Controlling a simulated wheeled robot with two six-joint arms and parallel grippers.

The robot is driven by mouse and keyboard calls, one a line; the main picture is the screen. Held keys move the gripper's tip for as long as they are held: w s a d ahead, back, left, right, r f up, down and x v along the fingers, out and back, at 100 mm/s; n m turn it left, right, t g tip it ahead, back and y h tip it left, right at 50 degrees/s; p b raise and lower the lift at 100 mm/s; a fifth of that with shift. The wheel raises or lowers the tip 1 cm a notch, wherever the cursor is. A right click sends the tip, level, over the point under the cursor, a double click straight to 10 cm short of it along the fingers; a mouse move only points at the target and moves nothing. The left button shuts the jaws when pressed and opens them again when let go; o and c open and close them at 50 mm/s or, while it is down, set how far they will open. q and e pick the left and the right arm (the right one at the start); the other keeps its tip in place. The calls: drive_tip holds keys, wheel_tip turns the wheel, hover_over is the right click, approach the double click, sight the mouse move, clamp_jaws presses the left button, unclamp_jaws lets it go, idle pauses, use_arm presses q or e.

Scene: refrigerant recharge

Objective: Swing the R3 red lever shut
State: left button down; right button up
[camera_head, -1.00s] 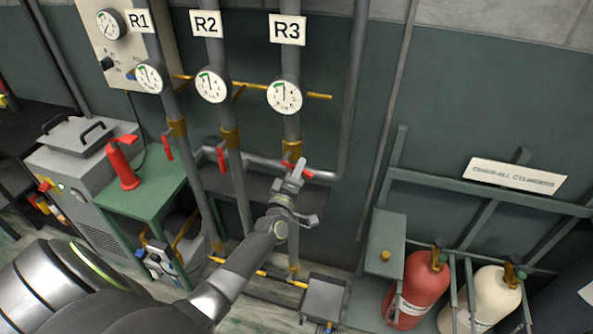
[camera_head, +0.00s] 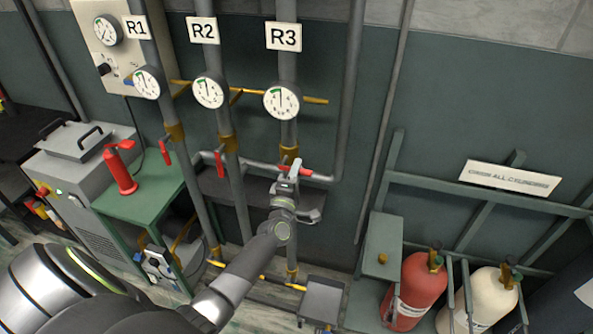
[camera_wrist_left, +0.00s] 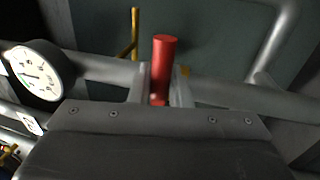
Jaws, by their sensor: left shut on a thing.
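The R3 pipe carries the sign "R3" (camera_head: 283,36) and a round gauge (camera_head: 282,101). Its red lever (camera_head: 306,171) lies roughly crosswise to the pipe at the valve, with its red end showing to the right of my gripper. My left gripper (camera_head: 293,169) is at this lever and covers part of it and the valve. In the left wrist view the red lever (camera_wrist_left: 163,62) stands between the two fingers (camera_wrist_left: 162,88), which are shut on it. My right gripper is not in view.
The R2 red lever (camera_head: 220,164) and R1 red lever (camera_head: 165,152) hang down by their pipes on the left. A grey pipe (camera_head: 349,110) runs close on the right. A grey box (camera_head: 322,300) stands below. Red and cream cylinders stand at lower right.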

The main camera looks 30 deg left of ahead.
use_arm(q)
drive_tip(key=c, duration=1.4)
unclamp_jaws()
drive_tip(key=b+v, duration=0.5)
drive_tip(key=v, duration=1.2)
drive_tip(key=shift+s, duration=0.2)
drive_tip(key=shift+f, duration=0.15)
